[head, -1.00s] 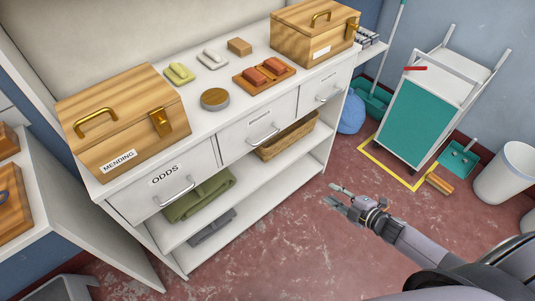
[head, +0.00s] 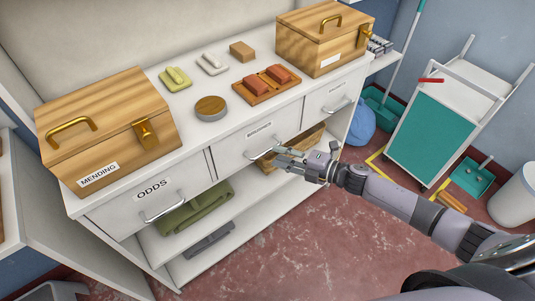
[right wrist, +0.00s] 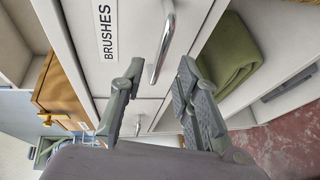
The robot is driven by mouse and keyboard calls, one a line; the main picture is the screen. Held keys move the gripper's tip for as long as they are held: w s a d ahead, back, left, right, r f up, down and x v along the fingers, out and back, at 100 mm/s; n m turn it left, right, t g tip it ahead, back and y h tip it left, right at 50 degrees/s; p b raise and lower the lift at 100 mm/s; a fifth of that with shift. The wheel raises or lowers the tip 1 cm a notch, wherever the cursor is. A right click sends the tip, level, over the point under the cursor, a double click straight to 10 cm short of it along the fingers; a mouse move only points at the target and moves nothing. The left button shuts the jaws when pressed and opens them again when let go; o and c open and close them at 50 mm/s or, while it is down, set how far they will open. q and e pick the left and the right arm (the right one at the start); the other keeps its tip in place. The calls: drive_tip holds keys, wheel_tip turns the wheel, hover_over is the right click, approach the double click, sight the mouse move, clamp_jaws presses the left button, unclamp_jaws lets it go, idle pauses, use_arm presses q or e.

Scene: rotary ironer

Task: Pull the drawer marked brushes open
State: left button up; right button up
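The drawer marked BRUSHES (right wrist: 90,50) fills the upper left of the right wrist view. It appears to be the middle drawer (head: 235,150) of the white cabinet in the head view, where its label is too small to read surely. It looks shut. Its silver bar handle (right wrist: 165,42) lies in line with the gap between my right gripper's fingers. My right gripper (right wrist: 160,65) is open and empty, close in front of the handle. In the head view, the right gripper (head: 278,156) covers part of the handle. My left gripper is not in view.
The ODDS drawer (head: 125,203) is on the left, and another drawer (head: 318,107) on the right. Below, open shelves hold a green cloth (head: 195,208) and a basket (head: 308,140). Wooden boxes (head: 105,120) stand on top. The floor in front (head: 300,225) is clear.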

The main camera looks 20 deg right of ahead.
sight(267, 152)
drive_tip(key=b+x, duration=0.1)
drive_tip(key=x, duration=0.4)
drive_tip(key=shift+w+f, duration=0.1)
drive_tip(key=shift+c, duration=0.5)
clamp_jaws()
idle(0.3)
